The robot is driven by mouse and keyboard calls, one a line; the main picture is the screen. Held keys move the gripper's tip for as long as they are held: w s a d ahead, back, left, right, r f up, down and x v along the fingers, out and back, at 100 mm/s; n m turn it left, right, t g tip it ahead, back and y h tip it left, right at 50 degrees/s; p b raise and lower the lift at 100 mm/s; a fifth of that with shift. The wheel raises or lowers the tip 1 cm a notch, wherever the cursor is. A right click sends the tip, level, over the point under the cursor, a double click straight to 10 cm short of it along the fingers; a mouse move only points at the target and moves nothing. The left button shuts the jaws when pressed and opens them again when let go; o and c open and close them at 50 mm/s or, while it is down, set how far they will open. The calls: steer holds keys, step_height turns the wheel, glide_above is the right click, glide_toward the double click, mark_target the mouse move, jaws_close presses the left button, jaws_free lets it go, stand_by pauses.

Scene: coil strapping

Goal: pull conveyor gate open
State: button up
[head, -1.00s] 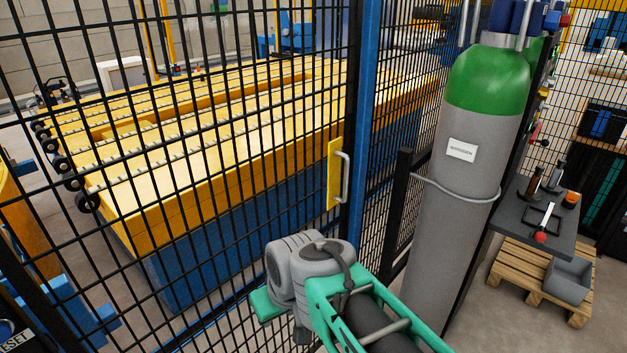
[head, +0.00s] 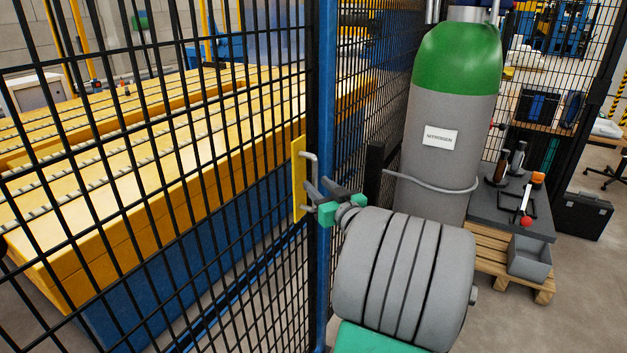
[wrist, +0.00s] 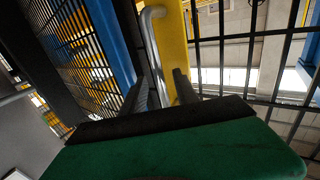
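The conveyor gate (head: 313,90) is a black wire-mesh panel at the left and centre of the head view. It stands closed against a blue post (head: 328,90). A yellow plate (head: 298,190) with a grey bar handle (head: 310,157) is on its edge. My gripper (head: 310,197) is at the handle's lower part. In the wrist view, my gripper (wrist: 160,88) has its two dark fingers apart, with the handle (wrist: 152,40) running down between them in front of the yellow plate (wrist: 174,40). I cannot tell whether either finger touches the handle.
Yellow conveyor beds (head: 190,170) lie behind the mesh.

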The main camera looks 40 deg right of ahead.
steer(key=x, duration=0.2)
steer(key=shift+w, duration=0.3)
jaws_close()
stand_by(1.2)
